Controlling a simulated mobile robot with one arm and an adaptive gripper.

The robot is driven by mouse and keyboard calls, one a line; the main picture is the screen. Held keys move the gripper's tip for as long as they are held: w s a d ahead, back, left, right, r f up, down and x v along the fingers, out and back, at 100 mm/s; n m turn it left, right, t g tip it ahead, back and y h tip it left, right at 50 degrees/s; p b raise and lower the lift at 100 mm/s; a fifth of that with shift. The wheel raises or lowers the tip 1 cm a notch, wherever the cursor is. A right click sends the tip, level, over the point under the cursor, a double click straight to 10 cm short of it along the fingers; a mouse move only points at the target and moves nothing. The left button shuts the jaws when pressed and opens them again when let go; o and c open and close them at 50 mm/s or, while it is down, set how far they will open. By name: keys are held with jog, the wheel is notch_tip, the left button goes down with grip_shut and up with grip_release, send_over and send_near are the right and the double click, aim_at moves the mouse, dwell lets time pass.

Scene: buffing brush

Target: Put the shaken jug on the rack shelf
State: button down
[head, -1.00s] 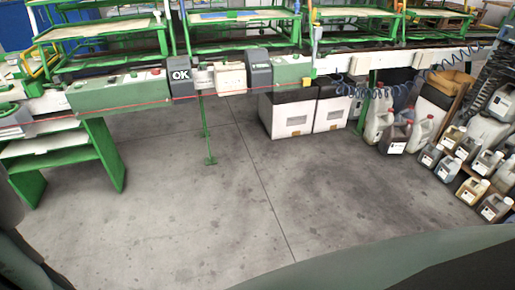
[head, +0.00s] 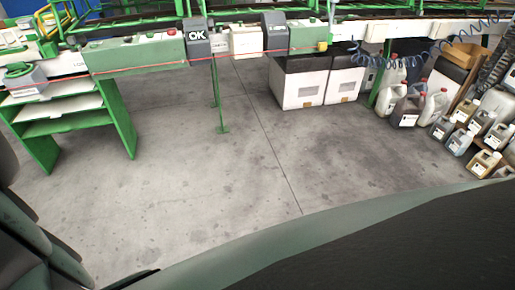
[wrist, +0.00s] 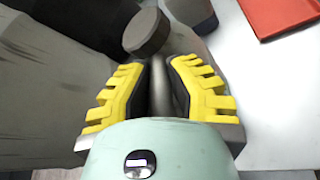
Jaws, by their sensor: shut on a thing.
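In the wrist view my gripper (wrist: 166,92), with yellow ridged fingers, is shut on a dark bar that looks like the jug's handle. The dark round cap of the jug (wrist: 147,32) shows just beyond the fingers. Most of the jug's body is hidden or hard to make out. In the head view neither my gripper nor the held jug shows.
Larger jugs (head: 408,108) stand on the floor left of the rack. White boxes (head: 302,88) sit under the green conveyor bench (head: 130,54). A green shelf unit (head: 118,118) stands at left. The grey floor (head: 190,190) between is clear. The wrist view shows a red flat thing (wrist: 280,14).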

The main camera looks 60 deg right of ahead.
jog(key=shift+w+d+r, duration=0.1)
jog(key=shift+w+r, duration=0.05)
jog(key=c, duration=1)
grip_release()
jog(key=shift+d+r+p, duration=0.2)
jog(key=shift+d+p, duration=0.1)
jog(key=shift+d, duration=0.1)
jog(key=p+v, duration=0.1)
jog(key=v, duration=1)
jog(key=shift+p, duration=0.35)
